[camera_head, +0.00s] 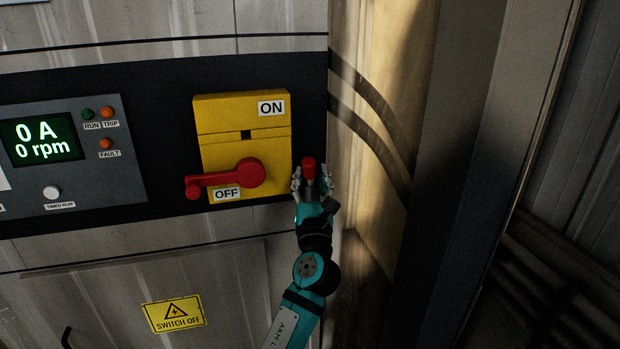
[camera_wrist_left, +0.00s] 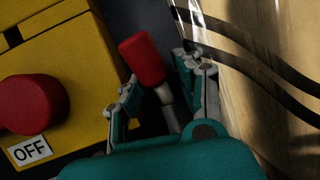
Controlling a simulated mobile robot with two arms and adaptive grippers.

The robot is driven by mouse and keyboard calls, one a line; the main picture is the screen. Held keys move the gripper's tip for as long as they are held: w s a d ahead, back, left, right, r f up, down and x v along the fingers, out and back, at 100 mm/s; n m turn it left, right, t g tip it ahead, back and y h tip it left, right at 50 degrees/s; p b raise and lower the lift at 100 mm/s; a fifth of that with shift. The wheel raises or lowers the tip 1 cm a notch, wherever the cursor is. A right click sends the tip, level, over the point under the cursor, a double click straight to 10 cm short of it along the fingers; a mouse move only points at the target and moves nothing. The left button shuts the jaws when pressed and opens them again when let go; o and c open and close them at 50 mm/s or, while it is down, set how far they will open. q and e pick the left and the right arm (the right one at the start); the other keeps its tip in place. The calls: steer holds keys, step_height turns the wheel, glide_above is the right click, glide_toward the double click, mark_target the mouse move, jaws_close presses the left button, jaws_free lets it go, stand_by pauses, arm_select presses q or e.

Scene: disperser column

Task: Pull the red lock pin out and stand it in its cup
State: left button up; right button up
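The red lock pin (camera_head: 309,168) is upright, to the right of the yellow switch box. In the left wrist view its red head (camera_wrist_left: 143,61) and part of its grey shaft show, slightly tilted in the picture. My left gripper (camera_head: 311,183) is around the pin, one finger on each side. In the left wrist view the fingers of the gripper (camera_wrist_left: 160,88) are spread, with a dark gap between the left finger and the shaft. The pin's lower end is hidden by my gripper, and I cannot make out a cup there. My right gripper is not in view.
The yellow switch box (camera_head: 222,118) has a red handle (camera_head: 235,178) turned to OFF and a small dark square opening. A grey display panel (camera_head: 95,165) is at the left. The beige column (camera_head: 385,90) stands close on the right.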

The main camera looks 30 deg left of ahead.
arm_select(q)
steer(key=v, duration=1.2)
